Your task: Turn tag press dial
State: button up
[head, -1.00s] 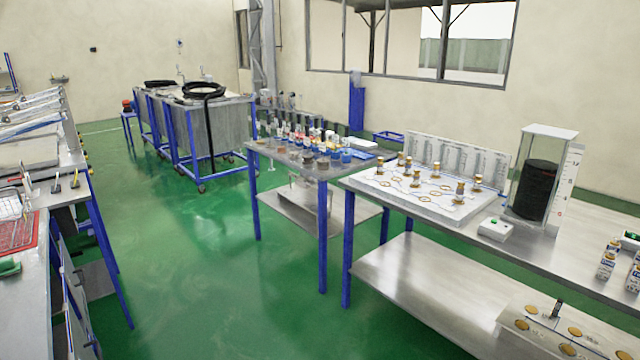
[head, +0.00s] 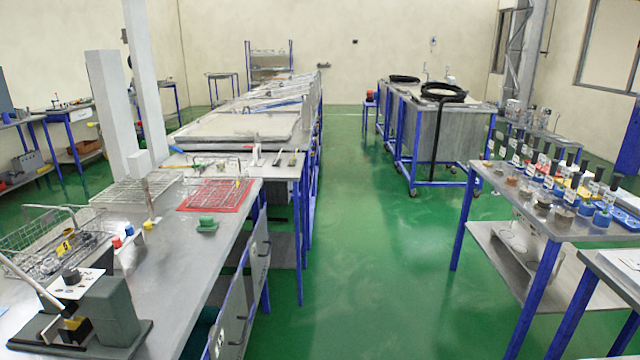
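A dark grey-green bench device (head: 110,312) stands on a flat base at the near left corner of the steel workbench in the head view. It looks like the tag press. It has a white top plate (head: 82,287) with a small round black knob (head: 71,276), which may be the dial. A pale lever (head: 30,284) slants across its left side, partly cut off by the picture edge. Marks on the knob are too small to read. My gripper is not in view.
On the same bench (head: 205,260) are a wire basket (head: 45,240), a red mat (head: 215,194) and a green object (head: 207,225). A clear green floor aisle (head: 365,250) runs between this bench and the sample table (head: 490,180) at right.

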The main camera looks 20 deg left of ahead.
aim_at(71, 277)
jog(key=i+j+u, duration=0.1)
jog(key=i+u, duration=0.15)
jog(key=u, duration=0.15)
jog(key=i+u, duration=0.25)
jog(key=u, duration=0.15)
jog(key=i+u, duration=0.25)
jog(key=u, duration=0.15)
jog(key=i+l+u, duration=0.2)
jog(key=u, duration=0.2)
jog(key=i, duration=0.05)
